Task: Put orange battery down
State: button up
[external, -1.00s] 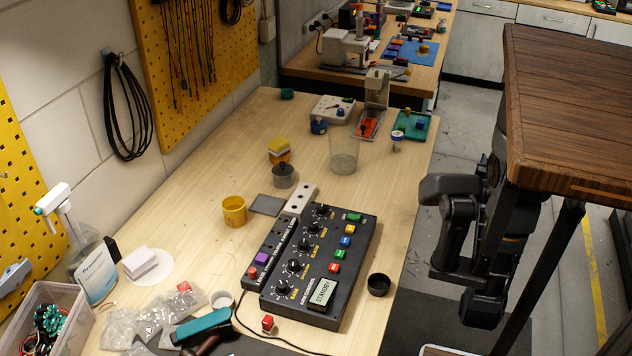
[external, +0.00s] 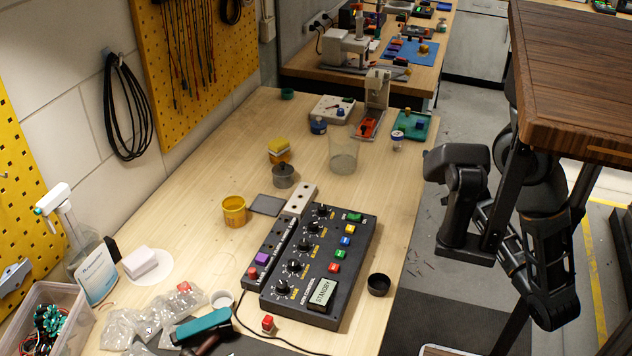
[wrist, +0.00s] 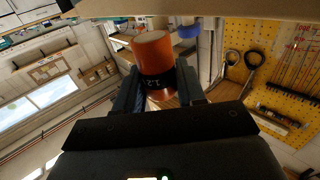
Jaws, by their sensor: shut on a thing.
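The orange battery (wrist: 152,50) shows in the wrist view as an orange cylinder with a dark band and white lettering. My gripper (wrist: 158,80) is shut on it, with one dark finger on each side. The battery is tilted in the picture, and its far end is partly hidden. In the external view, my dark arm is at the right, beside and partly behind a wooden top. I cannot make out the fingers or the battery there.
The light wooden bench (external: 300,150) holds a black control box (external: 318,265), a yellow cup (external: 234,211), a clear cup (external: 343,155) and a small black cup (external: 379,285). A dark wooden top (external: 580,90) stands close to my arm. The bench has bare patches around the cups.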

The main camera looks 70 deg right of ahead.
jog(key=w+a+r+n+t+y+p, duration=0.3)
jog(key=w+a+r+n+t+y, duration=0.3)
jog(key=w+a+r+n+y, duration=0.1)
jog(key=w+a+r+y, duration=0.1)
jog(key=w+a+r, duration=0.1)
jog(key=a, duration=0.1)
jog(key=shift+y+p, duration=0.3)
jog(key=shift+p, duration=0.1)
jog(key=shift+a+f, duration=0.1)
jog(key=shift+f+p, duration=0.4)
jog(key=shift+f, duration=4.35)
jog(key=shift+f, duration=0.15)
jog(key=o, duration=1.1)
jog(key=shift+f+b, duration=0.15)
jog(key=shift+b, duration=0.3)
